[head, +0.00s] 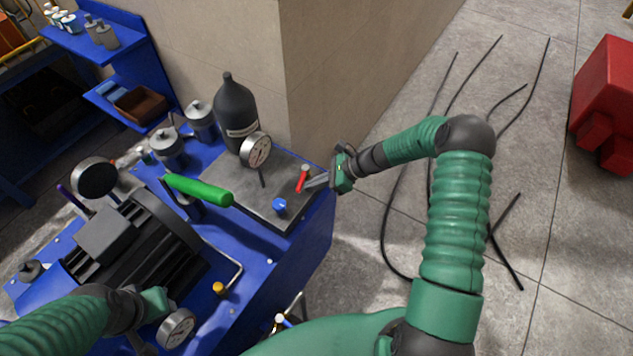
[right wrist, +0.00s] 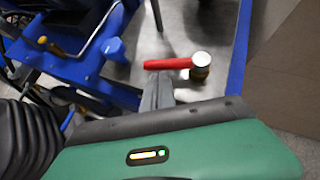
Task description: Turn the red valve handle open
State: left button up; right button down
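The red valve handle (head: 303,178) stands near the right edge of the grey metal plate on the blue bench. In the right wrist view the red handle (right wrist: 168,64) lies sideways, joined to a round silver cap (right wrist: 201,60) on a brass-coloured base. My right gripper (head: 314,183) reaches in from the right, just beside the handle. Its grey fingers (right wrist: 157,84) are together, with tips at or very near the handle's free end; contact is unclear. My left gripper (head: 152,302) is low at the left over the bench, its fingers not clear.
A blue knob (head: 279,205), a pressure gauge (head: 256,150) and a black bottle (head: 236,112) stand near the valve. A green lever (head: 199,190) and a dark motor (head: 135,245) are to the left. A beige wall corner rises behind; floor at right holds black hoses.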

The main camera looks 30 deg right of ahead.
pick_arm(q)
jog(key=shift+r+p, duration=0.55)
jog(key=shift+r, duration=0.15)
pick_arm(e)
jog(key=shift+w+a, duration=0.15)
jog(key=shift+a, duration=0.45)
jog(key=shift+w+a, duration=0.15)
jog(key=shift+a, duration=0.4)
pick_arm(q)
jog(key=shift+s+d, duration=0.1)
jog(key=shift+d, duration=0.05)
